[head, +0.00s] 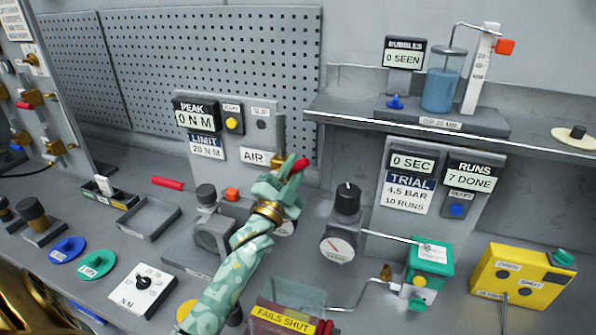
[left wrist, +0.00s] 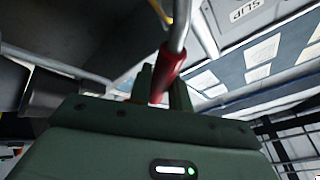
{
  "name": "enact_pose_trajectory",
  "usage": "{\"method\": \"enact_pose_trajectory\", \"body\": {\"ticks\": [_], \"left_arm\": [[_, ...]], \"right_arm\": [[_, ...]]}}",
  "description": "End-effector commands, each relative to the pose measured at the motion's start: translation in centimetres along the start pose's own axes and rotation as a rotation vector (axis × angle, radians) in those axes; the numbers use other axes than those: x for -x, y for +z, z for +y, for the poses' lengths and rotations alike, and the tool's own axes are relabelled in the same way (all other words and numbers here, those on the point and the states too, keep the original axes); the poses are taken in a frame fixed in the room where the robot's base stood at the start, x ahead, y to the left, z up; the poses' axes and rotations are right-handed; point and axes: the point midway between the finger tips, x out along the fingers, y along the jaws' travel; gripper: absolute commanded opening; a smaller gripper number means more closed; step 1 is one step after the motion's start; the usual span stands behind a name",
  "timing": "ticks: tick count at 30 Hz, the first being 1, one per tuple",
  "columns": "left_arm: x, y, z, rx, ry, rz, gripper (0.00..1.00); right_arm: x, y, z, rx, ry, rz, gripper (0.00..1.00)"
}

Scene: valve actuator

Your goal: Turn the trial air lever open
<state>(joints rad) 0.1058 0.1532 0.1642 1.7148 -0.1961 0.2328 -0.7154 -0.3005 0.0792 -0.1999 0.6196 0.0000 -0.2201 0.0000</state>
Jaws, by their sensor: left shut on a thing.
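The air lever has a red grip (head: 300,164) and sits just right of the AIR label (head: 254,158) on the grey panel. My left gripper (head: 284,178) reaches up to it from below and is shut on the red grip. In the left wrist view the red grip (left wrist: 168,72) lies between the two fingers (left wrist: 163,88), with its bare metal shaft running up from it. The gripper and arm hide part of the lever's mount and the bench behind. My right gripper does not show.
A black-knobbed regulator with a gauge (head: 338,248) stands right of my arm. A green-topped actuator (head: 430,258) and a yellow box (head: 522,278) are farther right. A clear-lidded FAILS SHUT bin (head: 285,318) is near the front. A grey shelf (head: 420,118) overhangs the right side.

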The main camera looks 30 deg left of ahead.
Motion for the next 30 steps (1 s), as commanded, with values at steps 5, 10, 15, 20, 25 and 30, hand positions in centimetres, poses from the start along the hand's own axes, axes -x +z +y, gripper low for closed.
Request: {"method": "enact_pose_trajectory", "body": {"ticks": [5, 10, 15, 20, 25, 30], "left_arm": [[-0.4, 0.1, -1.4, 0.155, -0.062, -0.047, 0.0], [-0.6, 0.5, -2.6, 0.298, -0.122, -0.089, 0.0], [-0.7, 1.0, -3.7, 0.439, -0.18, -0.13, 0.0], [-0.6, 1.6, -4.5, 0.559, -0.229, -0.165, 0.0], [-0.6, 2.2, -5.1, 0.661, -0.272, -0.194, 0.0], [-0.4, 2.7, -5.4, 0.733, -0.301, -0.215, 0.0]], "right_arm": [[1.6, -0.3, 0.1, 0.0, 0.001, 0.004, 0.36], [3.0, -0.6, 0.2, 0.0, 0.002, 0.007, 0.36], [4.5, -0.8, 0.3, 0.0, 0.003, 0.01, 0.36], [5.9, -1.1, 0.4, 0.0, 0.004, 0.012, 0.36], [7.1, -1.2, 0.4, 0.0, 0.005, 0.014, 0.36], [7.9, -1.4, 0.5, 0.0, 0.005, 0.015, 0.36]]}}
